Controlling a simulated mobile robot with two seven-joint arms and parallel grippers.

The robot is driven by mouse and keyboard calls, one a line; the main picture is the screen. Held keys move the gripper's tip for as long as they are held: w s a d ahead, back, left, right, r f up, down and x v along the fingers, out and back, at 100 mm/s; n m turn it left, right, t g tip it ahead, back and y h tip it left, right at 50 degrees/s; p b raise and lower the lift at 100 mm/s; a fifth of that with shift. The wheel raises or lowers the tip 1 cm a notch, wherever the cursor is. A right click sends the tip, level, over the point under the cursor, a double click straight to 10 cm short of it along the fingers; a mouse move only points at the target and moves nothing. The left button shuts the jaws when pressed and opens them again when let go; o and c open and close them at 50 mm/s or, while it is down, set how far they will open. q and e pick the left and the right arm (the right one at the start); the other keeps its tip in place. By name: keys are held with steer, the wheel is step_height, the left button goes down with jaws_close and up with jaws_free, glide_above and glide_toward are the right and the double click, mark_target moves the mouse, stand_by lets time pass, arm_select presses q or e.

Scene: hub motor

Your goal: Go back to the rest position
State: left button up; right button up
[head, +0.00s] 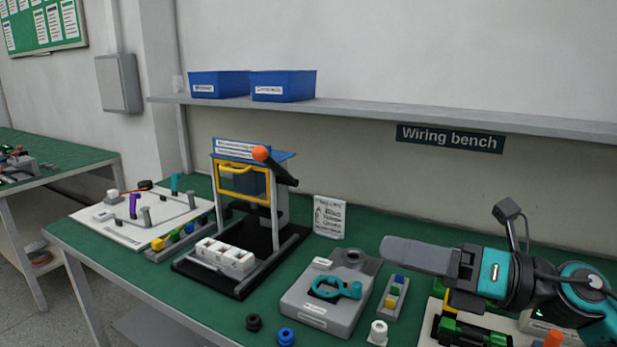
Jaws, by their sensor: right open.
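My right arm comes in from the right edge. My right gripper (392,250) points left over the front right of the green wiring bench (225,309). Its long grey finger shows side-on, and the second finger is hidden behind it or in line with it. The gripper is open, and I see nothing held in it. It is above and to the right of the grey fixture (317,312) with a teal ring-shaped part (331,287). My left gripper is not in view.
A press-like stand (275,215) with a yellow guard and orange-knobbed lever stands mid-bench. A white wiring board (124,229) lies at left. A small block tray (396,300) and a white cylinder (377,333) are near my right gripper. A shelf (365,113) with blue bins (283,86) runs behind.

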steer(key=w+d+f+m+t+h, duration=0.15)
steer(key=m+t+h, duration=0.25)
steer(key=m+t, duration=0.45)
steer(key=w+d+f+m+t+h, duration=0.1)
steer(key=w+d+m+t+h, duration=0.3)
steer(key=m, duration=0.8)
steer(key=s+d+f+m+g+h, duration=0.2)
steer(key=f+m+h, duration=0.3)
steer(key=f+m, duration=0.1)
steer(key=s+d+f+m+g+h, duration=0.2)
steer(key=s+d+f+m+h, duration=0.1)
steer(key=f+m+h, duration=0.25)
steer(key=s+a+f+m+g+y, duration=0.1)
steer(key=s+f+m+g, duration=0.4)
steer(key=s+f, duration=0.4)
steer(key=s+a+f+m+g, duration=0.1)
steer(key=s+f+m+g, duration=0.2)
steer(key=s+f+g, duration=0.6)
steer(key=w+a+f+t+y, duration=0.2)
steer(key=w+a+f+t, duration=0.1)
steer(key=w+f+t, duration=0.2)
steer(key=shift+a+f+n+t, duration=0.15)
steer(key=shift+f+n+t, duration=0.25)
steer(key=shift+f+t, duration=1.35)
steer(key=shift+w+r+t, duration=0.15)
steer(key=shift+r+t, duration=0.25)
steer(key=shift+r, duration=0.1)
